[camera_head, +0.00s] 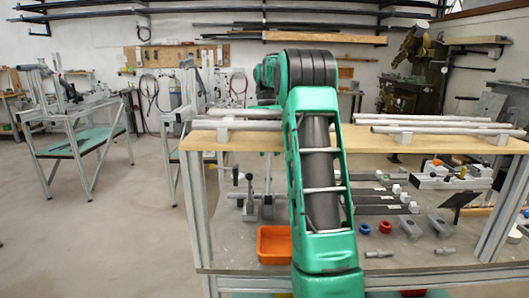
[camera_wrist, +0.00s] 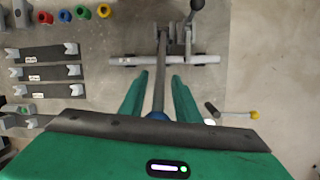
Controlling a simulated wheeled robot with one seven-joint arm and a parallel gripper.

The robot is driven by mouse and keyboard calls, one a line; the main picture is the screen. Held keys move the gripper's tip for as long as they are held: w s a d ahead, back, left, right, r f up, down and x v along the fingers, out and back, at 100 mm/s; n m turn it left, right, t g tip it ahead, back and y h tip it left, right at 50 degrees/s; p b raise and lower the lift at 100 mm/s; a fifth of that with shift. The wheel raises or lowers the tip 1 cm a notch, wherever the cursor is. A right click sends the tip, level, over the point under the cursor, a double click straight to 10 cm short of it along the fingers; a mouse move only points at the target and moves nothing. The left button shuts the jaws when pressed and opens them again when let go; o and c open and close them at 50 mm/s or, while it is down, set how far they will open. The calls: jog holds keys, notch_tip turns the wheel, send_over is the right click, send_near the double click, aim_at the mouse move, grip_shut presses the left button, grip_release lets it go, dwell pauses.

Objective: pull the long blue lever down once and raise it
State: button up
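The long lever (camera_wrist: 161,75) is a grey rod in the wrist view. It runs from a metal mount at the top towards me and ends in a blue tip (camera_wrist: 157,116), partly hidden by my gripper's body. My gripper (camera_wrist: 158,80) is open, with one green finger on each side of the rod. Gaps show between the rod and both fingers, so they look apart. In the head view my arm hides the gripper and the blue tip. A grey lever fixture (camera_head: 249,193) shows just left of the arm under the wooden shelf.
A short lever with a yellow knob (camera_wrist: 254,115) lies right of the fingers, and a black knob (camera_wrist: 197,4) stands up by the mount. Dark strips (camera_wrist: 50,53) and coloured rings lie left. An orange bin (camera_head: 274,244) sits near the front. The wooden shelf (camera_head: 420,140) overhangs the bench.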

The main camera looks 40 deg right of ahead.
jog(key=a+r, duration=1)
jog(key=a, duration=0.1)
jog(key=shift+s+a, duration=0.15)
jog(key=shift+a, duration=0.25)
jog(key=shift+r, duration=0.1)
